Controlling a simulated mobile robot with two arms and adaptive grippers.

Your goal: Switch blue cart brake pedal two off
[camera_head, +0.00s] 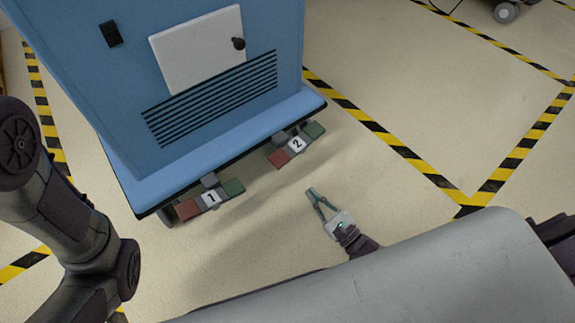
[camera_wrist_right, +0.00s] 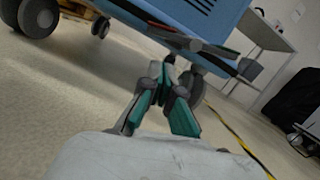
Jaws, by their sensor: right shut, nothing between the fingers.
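The blue cart (camera_head: 215,75) stands at the upper left of the head view. Brake pedal two (camera_head: 280,158) sits under its front edge at the right, with a red left pad, a grey middle labelled 2 and a green right pad (camera_head: 314,131). Brake pedal one (camera_head: 232,187) is of the same form, further left. My right gripper (camera_head: 311,191) is shut and empty, a little in front of and below pedal two in the picture, seemingly apart from it. In the right wrist view, its fingers (camera_wrist_right: 167,68) point at the cart's underside and partly hide the pedal area. My left gripper is out of view.
Yellow-black floor tape (camera_head: 400,148) runs right of the cart. The floor between the cart and me is clear. A cart wheel (camera_wrist_right: 38,17) shows at the upper left of the wrist view. A table (camera_wrist_right: 262,52) stands beyond.

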